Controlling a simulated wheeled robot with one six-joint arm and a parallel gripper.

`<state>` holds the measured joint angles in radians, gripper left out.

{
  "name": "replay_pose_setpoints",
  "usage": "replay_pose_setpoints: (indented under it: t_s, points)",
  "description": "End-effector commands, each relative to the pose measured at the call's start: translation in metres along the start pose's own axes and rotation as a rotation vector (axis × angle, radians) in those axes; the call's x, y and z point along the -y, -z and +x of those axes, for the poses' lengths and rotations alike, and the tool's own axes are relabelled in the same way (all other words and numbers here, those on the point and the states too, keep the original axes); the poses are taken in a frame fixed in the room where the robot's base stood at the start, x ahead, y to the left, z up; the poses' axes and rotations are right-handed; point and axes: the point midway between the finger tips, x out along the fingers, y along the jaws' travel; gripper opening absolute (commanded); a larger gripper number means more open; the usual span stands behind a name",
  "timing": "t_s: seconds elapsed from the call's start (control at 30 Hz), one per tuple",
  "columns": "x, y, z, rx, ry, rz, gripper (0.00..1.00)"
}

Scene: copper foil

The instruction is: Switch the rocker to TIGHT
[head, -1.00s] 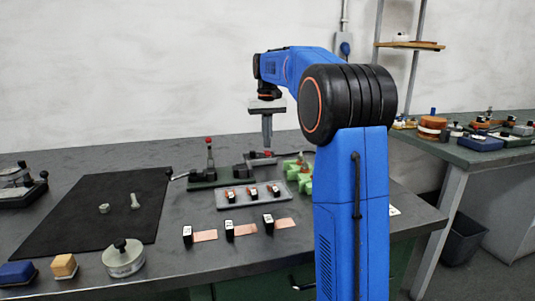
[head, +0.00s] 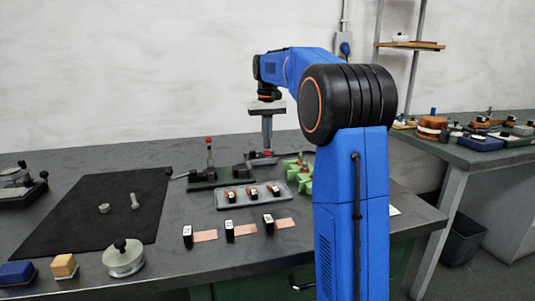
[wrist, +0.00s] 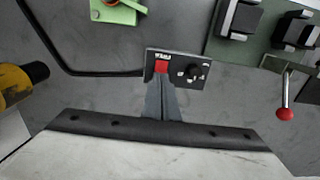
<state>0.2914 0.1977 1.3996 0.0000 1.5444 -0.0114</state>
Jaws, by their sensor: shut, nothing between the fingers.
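The rocker (wrist: 161,66) is a small red piece on a dark control box (wrist: 179,58), with white lettering beside it too small to read surely. A black knob (wrist: 195,71) with pale marks around it sits on the same box. In the head view the box (head: 257,162) shows small at the back of the bench, partly behind my gripper (head: 267,150). My gripper (wrist: 162,77) is shut and empty, pointing down, with its fingertips at the near edge of the rocker. I cannot tell whether they touch. Which way the rocker is tipped is unclear.
A green fixture with a red-knobbed lever (head: 209,143) stands left of the box. A grey tray (head: 231,200) with several small parts lies in front, and a green cross-shaped piece (head: 297,167) is to the right. A black cable (wrist: 60,62) runs to the box.

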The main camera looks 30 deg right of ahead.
Motion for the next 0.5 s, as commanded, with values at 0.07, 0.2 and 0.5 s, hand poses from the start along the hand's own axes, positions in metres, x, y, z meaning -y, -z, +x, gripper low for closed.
replay_pose_setpoints:
  t_s: [0.07,0.2,0.5]
  points:
    - [0.0000,0.0000,0.0010,0.000,0.000,0.000,0.00]
    - [0.0000,0.0001,0.0026,0.000,0.000,0.000,0.00]
    - [0.0000,0.0001,0.0061,0.000,0.000,0.000,0.00]
